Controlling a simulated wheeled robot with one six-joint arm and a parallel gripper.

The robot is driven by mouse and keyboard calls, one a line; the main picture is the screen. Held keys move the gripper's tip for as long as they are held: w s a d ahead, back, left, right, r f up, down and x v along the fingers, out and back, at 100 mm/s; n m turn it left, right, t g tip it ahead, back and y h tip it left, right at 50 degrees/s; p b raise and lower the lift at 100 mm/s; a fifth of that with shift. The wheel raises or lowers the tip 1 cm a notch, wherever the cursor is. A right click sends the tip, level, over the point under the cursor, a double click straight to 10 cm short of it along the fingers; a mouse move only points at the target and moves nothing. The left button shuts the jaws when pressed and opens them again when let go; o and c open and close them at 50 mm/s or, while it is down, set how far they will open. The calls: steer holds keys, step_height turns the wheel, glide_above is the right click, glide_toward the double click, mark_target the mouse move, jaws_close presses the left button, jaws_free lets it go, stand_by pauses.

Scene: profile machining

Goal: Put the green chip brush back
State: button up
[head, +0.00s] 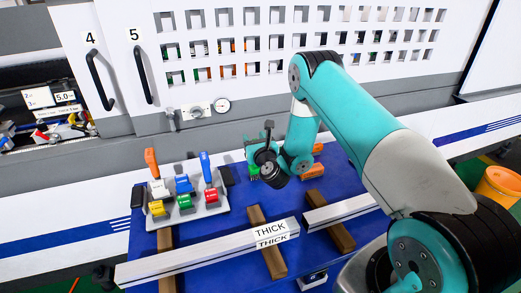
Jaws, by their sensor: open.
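A green object, likely the chip brush (254,171), is at the back of the blue work surface, just below and left of my wrist. It is small and partly hidden, so its handle and bristles cannot be told apart. My gripper (257,158) is close above it at the end of the teal arm. The jaws are open, but they are small and partly covered by the wrist. I cannot tell whether they touch or surround the green object.
A grey holder (184,220) with coloured handled tools stands on the left. A long profile marked THICK (210,257) and a second profile (340,211) lie across brown wooden bars (267,250). Orange items (314,171) lie right of my wrist. A perforated white wall stands behind.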

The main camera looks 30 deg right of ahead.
steer(key=s+f+b, duration=0.1)
steer(key=b, duration=0.1)
steer(key=shift+a+b, duration=0.15)
steer(key=shift+b, duration=0.25)
steer(key=s+a+b, duration=0.2)
steer(key=s+b, duration=0.8)
steer(key=s+a+r+n+g+y, duration=0.3)
steer(key=s+a+n+g+y, duration=0.15)
steer(key=a+n, duration=0.6)
steer(key=s+a+r+n+g+y, duration=0.3)
steer(key=a+n+y, duration=0.3)
steer(key=n, duration=0.7)
steer(key=s+a+r+n+g+h, duration=0.1)
steer(key=s+n+g, duration=0.4)
steer(key=s+n, duration=0.5)
steer(key=s+r+n+g+h, duration=0.2)
steer(key=s+n+g, duration=0.3)
steer(key=s+n, duration=0.5)
steer(key=shift+s+a+n, duration=0.4)
steer(key=shift+n, duration=0.65)
steer(key=shift+r, duration=0.1)
